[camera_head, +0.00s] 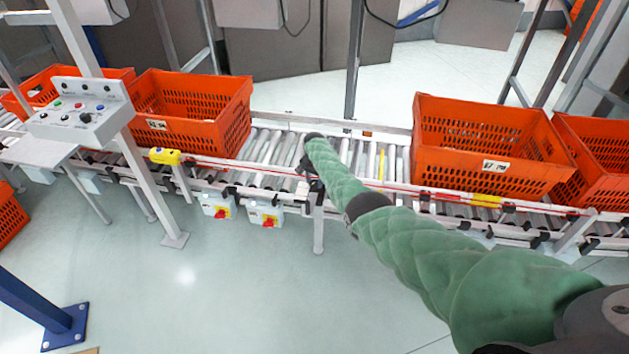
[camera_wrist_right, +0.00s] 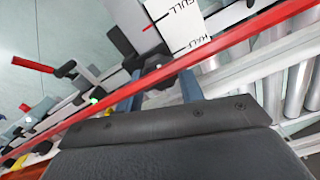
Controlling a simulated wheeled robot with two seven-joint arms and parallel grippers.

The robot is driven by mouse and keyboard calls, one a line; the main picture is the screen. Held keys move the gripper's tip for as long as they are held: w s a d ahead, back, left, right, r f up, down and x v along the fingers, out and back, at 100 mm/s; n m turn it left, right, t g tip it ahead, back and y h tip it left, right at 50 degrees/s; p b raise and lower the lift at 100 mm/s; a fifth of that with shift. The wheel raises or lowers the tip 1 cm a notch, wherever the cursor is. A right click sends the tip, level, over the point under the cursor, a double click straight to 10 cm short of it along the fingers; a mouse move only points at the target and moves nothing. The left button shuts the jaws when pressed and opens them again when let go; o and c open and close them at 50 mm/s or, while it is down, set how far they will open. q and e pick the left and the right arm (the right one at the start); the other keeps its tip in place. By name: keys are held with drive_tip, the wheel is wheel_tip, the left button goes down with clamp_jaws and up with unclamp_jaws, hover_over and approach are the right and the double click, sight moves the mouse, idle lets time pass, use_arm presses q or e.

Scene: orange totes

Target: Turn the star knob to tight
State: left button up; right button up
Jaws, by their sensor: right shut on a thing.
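My right arm reaches in from the lower right in the head view, and its gripper (camera_head: 309,166) is at the near rail of the roller conveyor (camera_head: 278,146). In the right wrist view the two bluish fingers of my right gripper (camera_wrist_right: 160,84) straddle a dark part (camera_wrist_right: 150,62) beside a white scale plate (camera_wrist_right: 181,22) marked "FULL". The gripper is shut on this part, which appears to be the star knob; its star shape is mostly hidden. A red mark shows on the plate's edge. My left gripper is not in view.
Orange totes stand on the conveyor to the left (camera_head: 190,108) and right (camera_head: 490,150) of my arm. A red cord (camera_wrist_right: 250,28) runs along the rail close to the gripper. A control box (camera_head: 82,108) stands at the left.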

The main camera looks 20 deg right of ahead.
sight(314, 182)
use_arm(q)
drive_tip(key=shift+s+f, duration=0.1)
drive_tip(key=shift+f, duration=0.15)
use_arm(e)
drive_tip(key=shift+m, duration=0.4)
drive_tip(key=o, duration=1)
drive_tip(key=shift+r, duration=0.45)
wheel_tip(314, 182, up, 5)
drive_tip(key=shift+r, duration=0.9)
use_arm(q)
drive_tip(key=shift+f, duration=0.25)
